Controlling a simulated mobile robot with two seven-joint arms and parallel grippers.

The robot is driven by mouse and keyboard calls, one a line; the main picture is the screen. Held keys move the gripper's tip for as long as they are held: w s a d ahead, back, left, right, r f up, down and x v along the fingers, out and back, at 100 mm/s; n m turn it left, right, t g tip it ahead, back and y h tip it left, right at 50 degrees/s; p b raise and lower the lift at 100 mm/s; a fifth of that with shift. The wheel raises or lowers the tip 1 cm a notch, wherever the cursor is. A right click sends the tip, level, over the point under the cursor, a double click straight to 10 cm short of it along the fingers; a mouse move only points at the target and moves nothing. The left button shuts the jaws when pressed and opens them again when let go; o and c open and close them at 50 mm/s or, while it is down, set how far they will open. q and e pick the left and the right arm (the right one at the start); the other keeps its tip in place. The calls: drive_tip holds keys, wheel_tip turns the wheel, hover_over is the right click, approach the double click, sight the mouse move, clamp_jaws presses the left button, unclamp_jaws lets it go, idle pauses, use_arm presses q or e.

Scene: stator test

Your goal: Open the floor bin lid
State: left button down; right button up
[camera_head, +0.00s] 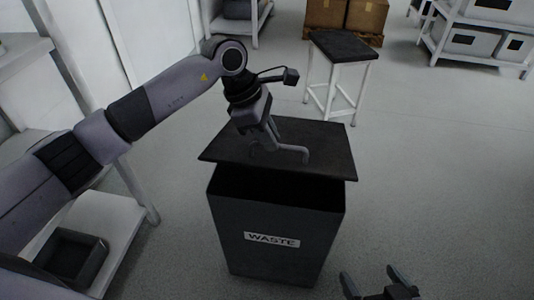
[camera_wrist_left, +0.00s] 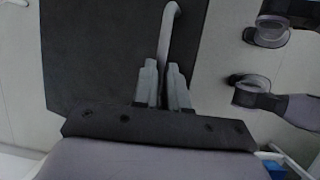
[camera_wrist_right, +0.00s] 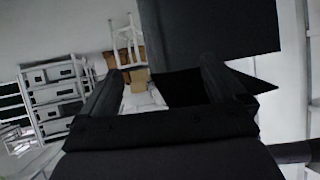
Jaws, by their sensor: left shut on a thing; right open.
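The floor bin (camera_head: 275,238) is a dark box with a white WASTE label. Its flat dark lid (camera_head: 325,150) is raised at the front, leaving a dark gap above the bin's front rim. The lid handle (camera_head: 297,150) is a grey bar on top. My left gripper (camera_head: 272,148) is shut on the handle (camera_wrist_left: 169,30); the left wrist view shows its fingers closed around the bar's end. My right gripper (camera_head: 378,282) is open and empty, low in front and to the right of the bin. The lid (camera_wrist_right: 225,25) also shows in the right wrist view.
A white-legged stool (camera_head: 342,48) with a dark top stands behind the bin. A white table with a dark tray (camera_head: 72,258) is at the left. Shelves (camera_head: 480,35) and cardboard boxes (camera_head: 345,14) are at the back. The floor right of the bin is clear.

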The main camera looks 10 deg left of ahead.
use_arm(q)
drive_tip(key=w+r+p, duration=0.2)
drive_tip(key=w+r, duration=0.4)
drive_tip(key=r, duration=0.1)
use_arm(e)
drive_tip(key=shift+s+d+f+h, duration=0.15)
drive_tip(key=shift+s+d+f, duration=0.05)
drive_tip(key=shift+d, duration=0.2)
drive_tip(key=shift+s+d+f+h, duration=0.15)
drive_tip(key=shift+s+d+f, duration=0.05)
drive_tip(key=shift+d, duration=0.2)
use_arm(q)
drive_tip(key=shift+f, duration=0.1)
use_arm(e)
drive_tip(key=shift+m, duration=0.3)
use_arm(q)
drive_tip(key=c, duration=1.2)
unclamp_jaws()
drive_tip(key=shift+o, duration=0.2)
drive_tip(key=shift+a, duration=0.1)
use_arm(e)
drive_tip(key=shift+r, duration=0.1)
